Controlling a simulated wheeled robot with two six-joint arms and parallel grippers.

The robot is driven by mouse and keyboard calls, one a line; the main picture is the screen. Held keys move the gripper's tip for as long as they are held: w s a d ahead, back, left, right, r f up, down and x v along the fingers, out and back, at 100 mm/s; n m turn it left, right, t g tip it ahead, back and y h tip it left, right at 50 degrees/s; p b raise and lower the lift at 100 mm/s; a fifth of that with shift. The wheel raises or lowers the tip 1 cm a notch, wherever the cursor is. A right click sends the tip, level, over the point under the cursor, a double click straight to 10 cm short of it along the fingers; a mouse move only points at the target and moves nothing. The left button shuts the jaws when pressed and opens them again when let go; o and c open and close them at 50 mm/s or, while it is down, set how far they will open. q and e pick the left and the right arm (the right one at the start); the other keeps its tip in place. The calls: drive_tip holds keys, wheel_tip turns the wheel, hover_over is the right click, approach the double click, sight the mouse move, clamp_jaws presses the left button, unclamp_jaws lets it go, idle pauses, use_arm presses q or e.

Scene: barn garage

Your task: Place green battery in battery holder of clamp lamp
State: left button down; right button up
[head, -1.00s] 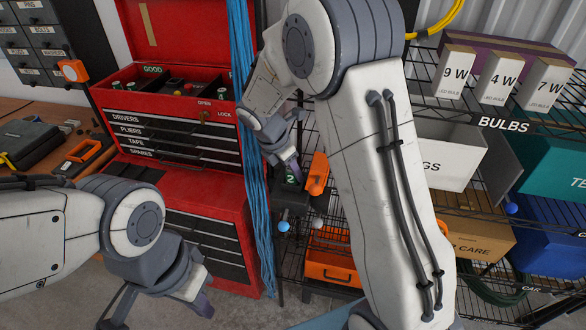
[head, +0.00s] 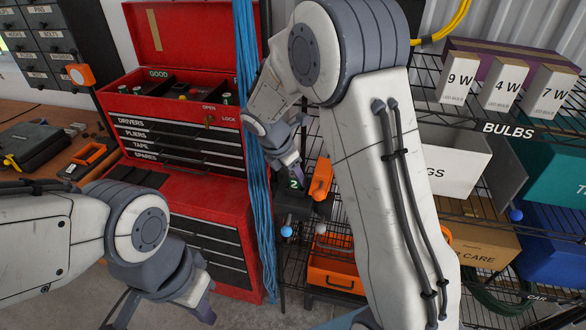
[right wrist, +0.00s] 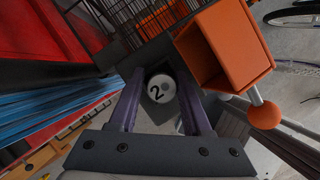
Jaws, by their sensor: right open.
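The green battery (head: 294,183), marked 2, stands upright at the dark battery holder (head: 292,205) beside the orange part (head: 321,178) of the clamp lamp. In the right wrist view its pale round end (right wrist: 161,89) faces me, with the dark holder around it; seating depth is hidden. My right gripper (head: 289,163) is open just above the holder. In the right wrist view its purple fingers (right wrist: 161,80) stand on both sides of the battery with gaps. My left gripper (head: 165,310) hangs low at the left, away from the lamp, partly cut off by the frame's lower edge.
A red tool chest (head: 200,185) stands left, with a tray marked GOOD holding several batteries. Blue cables (head: 257,150) hang beside my right gripper. A wire shelf with bins (head: 450,165) and bulb boxes (head: 500,80) is right. An orange bin (head: 335,270) sits below the lamp.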

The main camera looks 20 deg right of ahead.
drive_tip(key=b+v, duration=0.2)
drive_tip(key=v, duration=1)
use_arm(q)
drive_tip(key=shift+w+f, duration=0.1)
drive_tip(key=shift+f, duration=0.8)
use_arm(e)
drive_tip(key=s+a+f+m+y, duration=0.1)
drive_tip(key=s+a+f+m, duration=0.1)
drive_tip(key=s, duration=0.7)
drive_tip(key=s+a+f+m+g+y, duration=0.1)
drive_tip(key=s+a+f+m+y, duration=0.1)
drive_tip(key=s+a+m, duration=0.3)
drive_tip(key=s+a+f+m+y, duration=0.2)
drive_tip(key=s+a+m, duration=0.2)
drive_tip(key=s, duration=1)
drive_tip(key=m, duration=0.3)
drive_tip(key=shift+f+g, duration=0.3)
drive_tip(key=shift+f, duration=0.05)
use_arm(q)
drive_tip(key=shift+f, duration=0.1)
use_arm(e)
drive_tip(key=shift+f, duration=0.1)
